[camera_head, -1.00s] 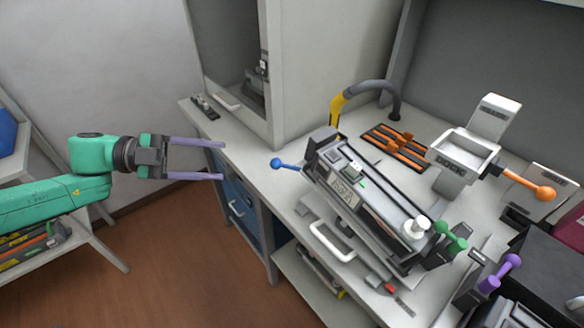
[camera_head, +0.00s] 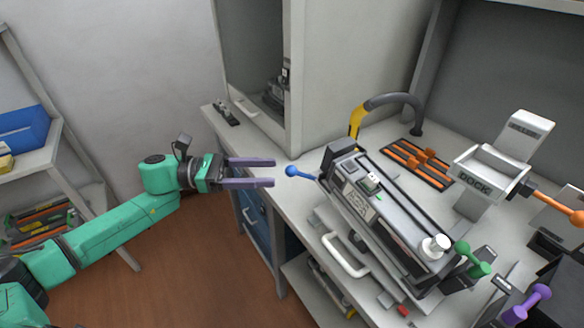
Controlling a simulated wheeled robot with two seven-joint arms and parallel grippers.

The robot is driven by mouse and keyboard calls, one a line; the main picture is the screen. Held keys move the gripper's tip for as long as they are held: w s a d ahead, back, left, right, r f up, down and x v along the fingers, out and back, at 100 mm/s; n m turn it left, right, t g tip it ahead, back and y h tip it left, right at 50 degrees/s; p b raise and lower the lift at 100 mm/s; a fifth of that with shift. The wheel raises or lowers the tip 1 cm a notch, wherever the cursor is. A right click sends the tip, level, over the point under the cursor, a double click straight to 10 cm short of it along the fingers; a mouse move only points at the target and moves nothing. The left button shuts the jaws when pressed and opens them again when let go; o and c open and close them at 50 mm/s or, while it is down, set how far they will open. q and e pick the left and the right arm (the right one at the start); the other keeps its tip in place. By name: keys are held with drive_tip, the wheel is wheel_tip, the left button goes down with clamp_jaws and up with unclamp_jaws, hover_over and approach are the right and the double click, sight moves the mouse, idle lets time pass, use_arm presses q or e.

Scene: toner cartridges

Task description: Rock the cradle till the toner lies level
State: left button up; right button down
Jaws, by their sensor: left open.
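The cradle (camera_head: 345,243) stands on the workbench right of centre, with a long dark cartridge unit (camera_head: 390,214) on top, sloping down to the right in the picture. A blue-knobbed lever (camera_head: 292,171) sticks out at its left end, and a green-knobbed lever (camera_head: 474,260) is at its right end. A small window (camera_head: 371,183) shows on top; the toner level is too small to read. My left gripper (camera_head: 273,173) is open and empty, its purple fingers just left of the blue knob, apart from it or barely short of it. My right gripper is not in view.
A white dock (camera_head: 491,166) with an orange-knobbed lever stands at the back right. A purple-knobbed lever (camera_head: 527,303) is at the lower right. An orange-slotted rack (camera_head: 417,163) and a yellow-and-grey hose (camera_head: 357,119) are behind. A tall cabinet (camera_head: 345,75) rises behind the bench's left end.

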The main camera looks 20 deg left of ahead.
sight(292, 170)
use_arm(q)
drive_tip(key=x, duration=0.2)
drive_tip(key=p+x, duration=0.1)
drive_tip(key=x, duration=0.2)
drive_tip(key=shift+w+d+r, duration=0.15)
drive_tip(key=shift+d+r, duration=0.05)
drive_tip(key=shift+d, duration=0.05)
drive_tip(key=shift+w+d+f, duration=0.1)
drive_tip(key=shift+d+f, duration=0.05)
drive_tip(key=shift+d, duration=0.2)
drive_tip(key=shift+c, duration=0.3)
clamp_jaws()
idle(0.4)
